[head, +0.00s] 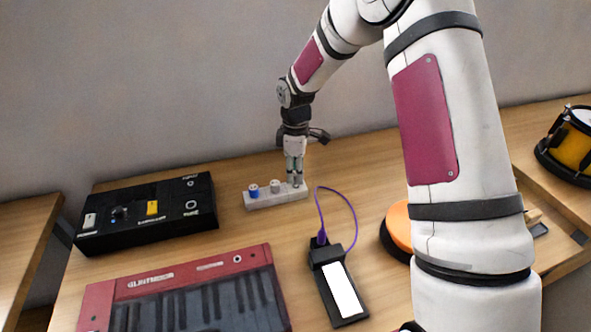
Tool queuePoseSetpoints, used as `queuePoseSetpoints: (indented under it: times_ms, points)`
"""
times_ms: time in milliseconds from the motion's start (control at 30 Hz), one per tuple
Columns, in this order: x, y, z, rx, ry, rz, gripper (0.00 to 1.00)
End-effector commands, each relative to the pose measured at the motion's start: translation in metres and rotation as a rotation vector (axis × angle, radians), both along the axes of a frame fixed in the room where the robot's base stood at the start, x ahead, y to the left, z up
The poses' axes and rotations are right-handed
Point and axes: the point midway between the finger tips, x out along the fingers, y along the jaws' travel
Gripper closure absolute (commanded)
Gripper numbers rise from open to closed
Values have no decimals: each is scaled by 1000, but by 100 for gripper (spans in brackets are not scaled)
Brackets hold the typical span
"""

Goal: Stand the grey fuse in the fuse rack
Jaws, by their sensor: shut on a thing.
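The fuse rack (262,203) is a pale grey block near the back of the table. A blue fuse (253,190) stands at its left end, and a grey-white peg-like piece (275,186) stands near its middle. My gripper (295,180) points down over the rack's right end, shut on a small grey piece that looks like the grey fuse. The fingers hide most of it. It is at the rack's top, but I cannot tell whether it is seated in a hole or just above.
A black control box (150,228) lies left of the rack, with a red keyboard (190,295) in front. A black device (322,262) with a purple cable (353,215) lies front right. An orange round thing (397,230) is partly behind my arm. A yellow drum (572,145) stands far right.

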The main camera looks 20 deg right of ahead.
Motion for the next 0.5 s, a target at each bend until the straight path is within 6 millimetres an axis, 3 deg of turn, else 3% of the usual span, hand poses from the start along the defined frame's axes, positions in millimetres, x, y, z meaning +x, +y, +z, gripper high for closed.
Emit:
queuePoseSetpoints:
  times_ms: [500]
  points:
    - [0,0,-12,0,0,0,97]
